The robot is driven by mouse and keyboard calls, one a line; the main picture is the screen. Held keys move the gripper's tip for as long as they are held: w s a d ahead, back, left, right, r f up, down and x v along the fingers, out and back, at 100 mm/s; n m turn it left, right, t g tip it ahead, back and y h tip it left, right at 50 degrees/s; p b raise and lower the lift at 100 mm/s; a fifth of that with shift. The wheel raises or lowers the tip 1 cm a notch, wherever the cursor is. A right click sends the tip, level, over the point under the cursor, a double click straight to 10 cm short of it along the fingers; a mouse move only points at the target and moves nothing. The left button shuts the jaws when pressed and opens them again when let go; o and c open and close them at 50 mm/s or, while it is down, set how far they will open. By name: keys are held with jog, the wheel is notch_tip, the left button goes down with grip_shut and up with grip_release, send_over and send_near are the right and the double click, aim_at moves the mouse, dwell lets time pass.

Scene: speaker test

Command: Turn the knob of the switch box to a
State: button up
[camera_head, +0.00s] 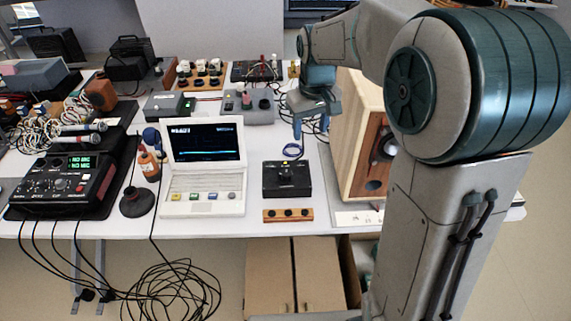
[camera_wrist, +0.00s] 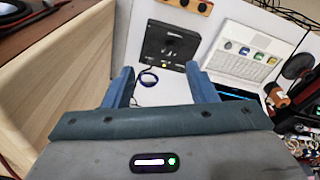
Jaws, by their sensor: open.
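The switch box (camera_head: 287,179) is a low black box with a dark knob on its top. It lies on the white table, right of the white laptop-like device. In the wrist view the switch box (camera_wrist: 168,47) shows beyond my fingertips, with the knob near its middle. Its position letters are too small to read, so I cannot tell where the knob points. My gripper (camera_head: 298,128) hangs above the table behind the box. In the wrist view my gripper (camera_wrist: 160,74) has its two blue fingers wide apart with nothing between them, clear of the knob.
A blue ring (camera_head: 293,150) lies just behind the box. A wooden speaker cabinet (camera_head: 358,140) stands close on the right. The laptop-like device (camera_head: 203,165) is on the left. A wooden strip with black knobs (camera_head: 288,215) lies in front, near the table edge.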

jog(key=n+g+b, duration=0.1)
jog(key=n+b, duration=0.1)
jog(key=b, duration=0.1)
send_near(286, 173)
notch_tip(286, 173, down, 9)
jog(key=shift+w+f+p, duration=0.1)
jog(key=shift+p, duration=0.55)
jog(key=c, duration=1)
